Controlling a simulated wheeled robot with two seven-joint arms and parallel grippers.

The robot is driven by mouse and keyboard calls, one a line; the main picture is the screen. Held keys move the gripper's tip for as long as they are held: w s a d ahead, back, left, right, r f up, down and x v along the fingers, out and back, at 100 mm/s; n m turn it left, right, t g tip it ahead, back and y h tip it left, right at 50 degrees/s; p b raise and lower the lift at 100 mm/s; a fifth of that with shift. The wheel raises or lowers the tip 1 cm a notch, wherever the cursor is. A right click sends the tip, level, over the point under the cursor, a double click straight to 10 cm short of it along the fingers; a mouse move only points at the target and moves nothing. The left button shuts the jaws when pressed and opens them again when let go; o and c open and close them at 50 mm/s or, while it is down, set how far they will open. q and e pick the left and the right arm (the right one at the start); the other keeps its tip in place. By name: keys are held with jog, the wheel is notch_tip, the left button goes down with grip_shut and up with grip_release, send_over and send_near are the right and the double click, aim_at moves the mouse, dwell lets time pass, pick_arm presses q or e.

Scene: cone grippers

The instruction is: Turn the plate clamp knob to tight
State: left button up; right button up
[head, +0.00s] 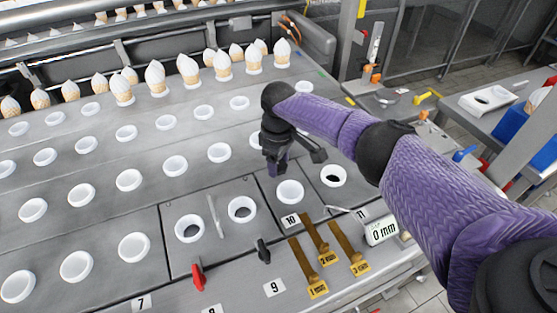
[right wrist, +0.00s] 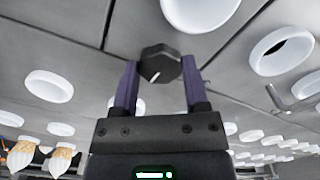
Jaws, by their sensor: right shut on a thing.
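I cannot read any tight mark around the knob. My left gripper is not in view.
Metal plates with rows of white cups (head: 129,180) surround the gripper, with cones behind. A thin upright rod (head: 214,216) stands nearby.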

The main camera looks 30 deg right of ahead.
grip_shut()
jog(key=m+p, duration=0.2)
jog(key=m, duration=0.1)
jog(key=shift+r+p, duration=0.2)
jog(key=shift+p, duration=0.1)
jog(key=m+p, duration=0.1)
jog(key=m, duration=0.3)
jog(key=shift+p, duration=0.3)
jog(key=m+p, duration=0.1)
jog(key=m, duration=0.4)
jog(key=shift+f+m, duration=0.1)
jog(key=shift+m, duration=0.2)
jog(key=shift+m+p, duration=0.3)
jog(key=shift+m, duration=1.9)
jog(key=shift+w, duration=0.1)
jog(key=o, duration=1)
grip_release()
jog(key=shift+d, duration=0.1)
jog(key=shift+c, duration=0.2)
jog(key=shift+o, duration=1.4)
